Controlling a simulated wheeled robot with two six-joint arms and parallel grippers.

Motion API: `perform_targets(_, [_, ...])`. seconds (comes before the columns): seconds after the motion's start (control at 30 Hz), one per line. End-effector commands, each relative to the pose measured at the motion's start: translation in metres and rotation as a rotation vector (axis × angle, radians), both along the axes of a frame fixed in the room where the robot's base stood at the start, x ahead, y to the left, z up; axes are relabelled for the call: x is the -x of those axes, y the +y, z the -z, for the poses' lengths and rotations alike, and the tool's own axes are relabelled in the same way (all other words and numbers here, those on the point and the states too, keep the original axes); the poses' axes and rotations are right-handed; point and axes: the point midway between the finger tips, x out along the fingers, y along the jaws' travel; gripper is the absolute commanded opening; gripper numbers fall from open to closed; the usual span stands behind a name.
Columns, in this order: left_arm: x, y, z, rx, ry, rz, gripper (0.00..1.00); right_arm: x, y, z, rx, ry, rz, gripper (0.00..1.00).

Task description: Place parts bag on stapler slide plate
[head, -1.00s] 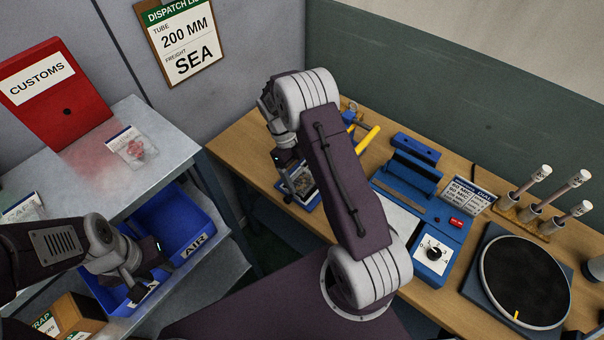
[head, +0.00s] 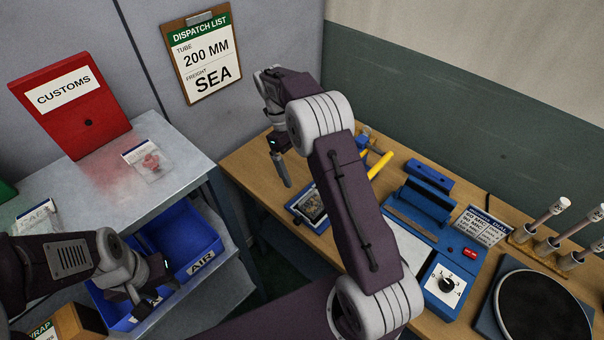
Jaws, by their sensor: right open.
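The parts bag (head: 311,205), clear with dark grey contents, lies on the blue stapler slide plate (head: 325,228) near the left front edge of the wooden bench. The yellow stapler handle (head: 380,165) is behind it, partly hidden by my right arm. My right gripper (head: 284,183) is open and empty, pointing down just left of and behind the bag, apart from it. My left gripper (head: 145,301) hangs by the blue AIR bin at the lower left. Its jaw opening is unclear.
A blue sealer (head: 420,207) with a dial and a dark round turntable (head: 543,308) occupy the bench at right. A metal shelf (head: 185,160) at left holds a bag with red contents (head: 150,162) and a red CUSTOMS box (head: 70,105). An AIR bin (head: 202,262) sits below.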

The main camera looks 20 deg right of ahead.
Motion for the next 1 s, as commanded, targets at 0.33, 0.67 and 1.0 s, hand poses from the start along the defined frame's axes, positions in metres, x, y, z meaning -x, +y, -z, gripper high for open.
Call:
perform_targets(0.33, [0.000,0.000,0.000,0.000,0.000,0.000,0.36,0.071,0.037,0.009,-0.415,-0.065,-1.388,0.98])
perform_targets(0.67, [0.000,0.000,0.000,0.000,0.000,0.000,0.36,0.160,0.055,0.029,-0.406,0.001,-2.536,0.98])
perform_targets(1.0, [0.000,0.000,0.000,0.000,0.000,0.000,0.36,0.169,0.056,0.032,-0.388,0.030,-2.655,0.98])
